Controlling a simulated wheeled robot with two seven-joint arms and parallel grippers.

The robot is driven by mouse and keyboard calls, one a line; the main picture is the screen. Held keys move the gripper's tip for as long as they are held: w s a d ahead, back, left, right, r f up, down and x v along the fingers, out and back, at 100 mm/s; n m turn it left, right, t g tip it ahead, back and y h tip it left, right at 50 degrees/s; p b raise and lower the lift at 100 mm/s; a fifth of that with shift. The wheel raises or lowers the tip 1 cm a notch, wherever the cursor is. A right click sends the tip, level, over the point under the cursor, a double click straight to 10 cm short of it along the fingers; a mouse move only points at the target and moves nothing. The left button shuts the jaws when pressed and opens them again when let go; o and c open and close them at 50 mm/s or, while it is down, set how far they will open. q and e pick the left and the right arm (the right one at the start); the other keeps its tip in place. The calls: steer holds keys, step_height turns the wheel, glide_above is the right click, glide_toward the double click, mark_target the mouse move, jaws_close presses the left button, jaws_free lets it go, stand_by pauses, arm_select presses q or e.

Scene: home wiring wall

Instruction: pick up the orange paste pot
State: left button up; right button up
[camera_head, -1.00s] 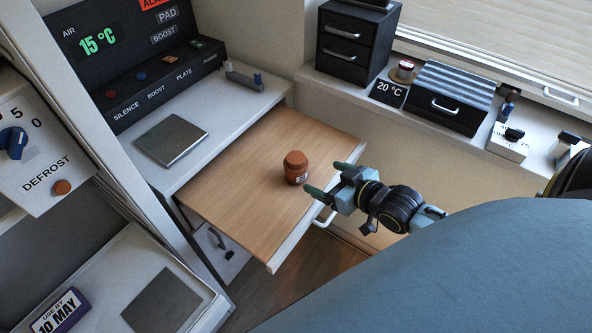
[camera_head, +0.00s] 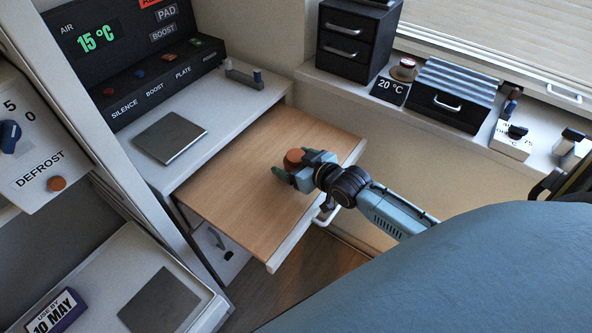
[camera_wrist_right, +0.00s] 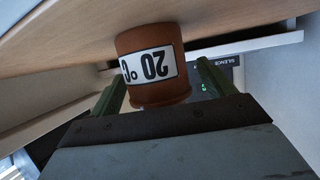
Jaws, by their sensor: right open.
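The orange paste pot (camera_head: 294,157) stands on the pulled-out wooden board, and in the head view my right gripper partly hides it. My left gripper is not in view.
The wooden board (camera_head: 238,190) is otherwise bare, with a white handle (camera_head: 325,216) at its front edge. A white counter with a grey plate (camera_head: 170,138) lies to the left. Black drawer units (camera_head: 453,97) and a "20 °C" sign (camera_head: 389,90) stand on the sill behind.

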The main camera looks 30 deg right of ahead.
steer(key=shift+x, duration=0.75)
steer(key=shift+c, duration=0.3)
steer(key=c, duration=1.2)
steer(key=shift+r, duration=0.1)
steer(key=shift+c, duration=0.5)
